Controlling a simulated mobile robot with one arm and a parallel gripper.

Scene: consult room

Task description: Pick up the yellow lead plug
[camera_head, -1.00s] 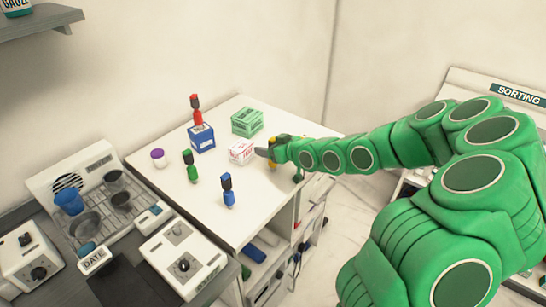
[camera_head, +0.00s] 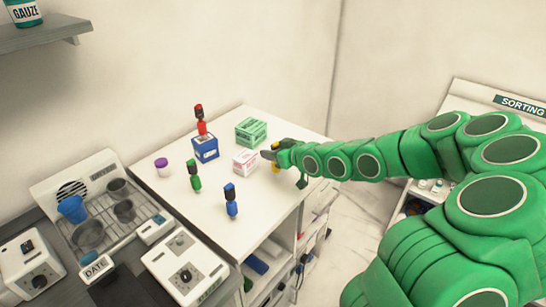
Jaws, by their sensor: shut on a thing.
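The yellow lead plug (camera_head: 275,168) is at my gripper (camera_head: 271,158), at the right side of the white cabinet top (camera_head: 216,223). My gripper is shut on it. Only a small yellow part shows below the fingers; the rest is hidden by my gripper. Whether its lower end touches the top I cannot tell. A green plug (camera_head: 194,177) and a blue plug (camera_head: 230,200) stand on the cabinet top.
A white and pink box (camera_head: 246,161) is just left of my gripper, and a green box (camera_head: 249,131) is behind it. The blue box (camera_head: 205,148) and a purple-lidded jar (camera_head: 161,167) are farther left. Open shelves (camera_head: 290,246) are below the top's right edge.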

